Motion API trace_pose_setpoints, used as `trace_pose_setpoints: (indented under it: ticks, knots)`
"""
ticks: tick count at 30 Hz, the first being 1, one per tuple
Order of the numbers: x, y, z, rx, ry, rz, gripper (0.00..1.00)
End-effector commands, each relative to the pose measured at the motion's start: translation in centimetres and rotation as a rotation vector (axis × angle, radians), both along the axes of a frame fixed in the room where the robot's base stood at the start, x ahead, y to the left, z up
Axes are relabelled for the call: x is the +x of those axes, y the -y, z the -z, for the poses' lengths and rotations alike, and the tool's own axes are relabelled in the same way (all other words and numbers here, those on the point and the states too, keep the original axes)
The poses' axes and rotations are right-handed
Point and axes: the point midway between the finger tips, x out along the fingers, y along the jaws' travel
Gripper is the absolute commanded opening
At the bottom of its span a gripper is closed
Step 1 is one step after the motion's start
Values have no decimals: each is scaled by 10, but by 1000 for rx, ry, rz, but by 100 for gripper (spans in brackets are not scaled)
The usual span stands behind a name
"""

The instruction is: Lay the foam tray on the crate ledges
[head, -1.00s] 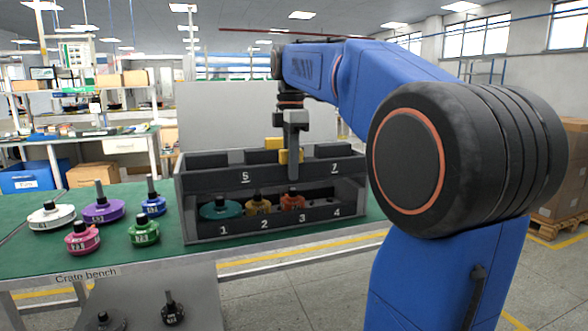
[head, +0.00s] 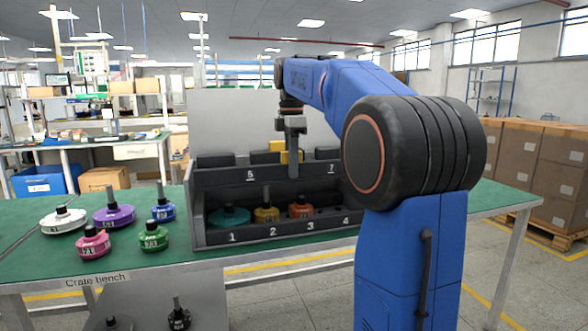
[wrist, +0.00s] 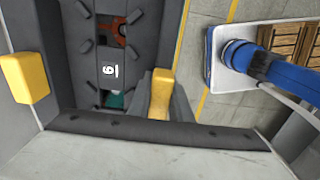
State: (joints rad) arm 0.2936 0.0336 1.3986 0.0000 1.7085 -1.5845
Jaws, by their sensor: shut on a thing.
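The foam tray (wrist: 85,60) is dark grey, with a 6 label and openings, and two yellow grips. My gripper (wrist: 162,95) is shut on one yellow grip (wrist: 160,92); the other yellow grip (wrist: 25,78) is free at the left of the wrist view. In the head view my gripper (head: 291,172) stands over the front of the grey crate (head: 198,205), and the tray's dark blocks (head: 215,160) show along the crate's top. I cannot tell whether the tray touches the ledges. My arm hides the crate's right end.
Teal (head: 230,216), yellow (head: 267,214) and orange (head: 301,208) motors sit in the crate's numbered lower row. White, purple, blue, pink and green motors stand on the green bench (head: 190,262) to the left. A pale panel (head: 235,120) rises behind the crate.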

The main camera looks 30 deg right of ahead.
Motion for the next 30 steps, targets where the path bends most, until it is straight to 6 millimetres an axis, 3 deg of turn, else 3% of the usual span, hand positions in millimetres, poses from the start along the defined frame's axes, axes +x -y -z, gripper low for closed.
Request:
trace_pose_setpoints:
  ticks: [19,30]
  knots:
    - [4,1,47,0,-1,0,0]
    - [4,1,60,0,1,0,0]
